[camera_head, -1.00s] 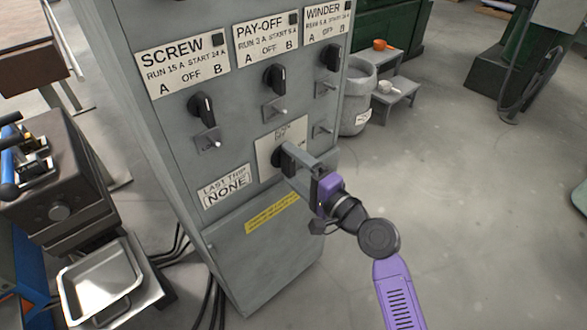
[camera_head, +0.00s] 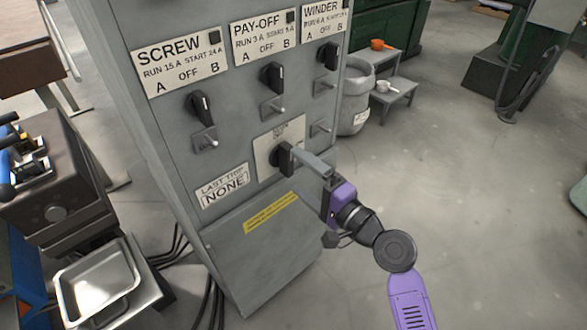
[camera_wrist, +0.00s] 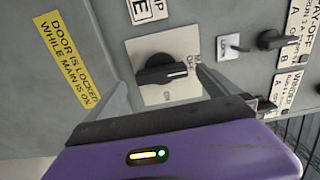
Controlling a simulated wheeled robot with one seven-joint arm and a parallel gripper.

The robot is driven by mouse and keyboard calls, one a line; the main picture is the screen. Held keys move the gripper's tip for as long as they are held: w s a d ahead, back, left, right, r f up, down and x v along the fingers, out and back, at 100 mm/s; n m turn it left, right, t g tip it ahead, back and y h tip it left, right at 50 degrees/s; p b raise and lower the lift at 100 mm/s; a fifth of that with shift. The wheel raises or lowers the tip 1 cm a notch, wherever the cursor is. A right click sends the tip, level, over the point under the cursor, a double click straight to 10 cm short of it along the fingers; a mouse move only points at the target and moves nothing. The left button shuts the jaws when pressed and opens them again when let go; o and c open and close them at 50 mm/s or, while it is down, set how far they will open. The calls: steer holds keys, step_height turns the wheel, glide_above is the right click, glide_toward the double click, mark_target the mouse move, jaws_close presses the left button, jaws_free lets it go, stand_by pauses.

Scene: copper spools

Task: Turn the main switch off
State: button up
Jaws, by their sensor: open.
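The main switch (camera_head: 284,158) is a black rotary knob on a pale plate, low on the grey cabinet's front. In the wrist view its knob (camera_wrist: 165,72) has a white pointer line aimed right, which is upward on the cabinet, toward partly hidden lettering. The plate's small print is not fully legible. My gripper (camera_head: 305,158) is open in front of the knob, coming from the lower right. In the wrist view its fingers lie to the left and right of the knob, with the knob visible between them. I cannot tell whether either finger touches it.
Above are the SCREW (camera_head: 201,104), PAY-OFF (camera_head: 272,77) and WINDER (camera_head: 328,57) knobs with small toggles. A yellow door-lock label (camera_wrist: 65,60) sits below the main switch. A metal tray (camera_head: 97,287) stands at left.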

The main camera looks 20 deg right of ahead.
steer(key=shift+v, duration=2.05)
steer(key=s+d+n+h, duration=0.5)
steer(key=s+h, duration=0.2)
steer(key=s, duration=0.3)
steer(key=s+a+n+g+p, duration=0.1)
steer(key=s+a+n, duration=0.2)
steer(key=s, duration=0.9)
steer(key=s+a+n+g+y+p, duration=0.1)
steer(key=s+a+n, duration=0.3)
steer(key=s, duration=0.9)
steer(key=shift+s+f+n, duration=0.15)
steer(key=shift+f+n, duration=0.05)
steer(key=shift+n, duration=0.9)
steer(key=shift+a, duration=0.1)
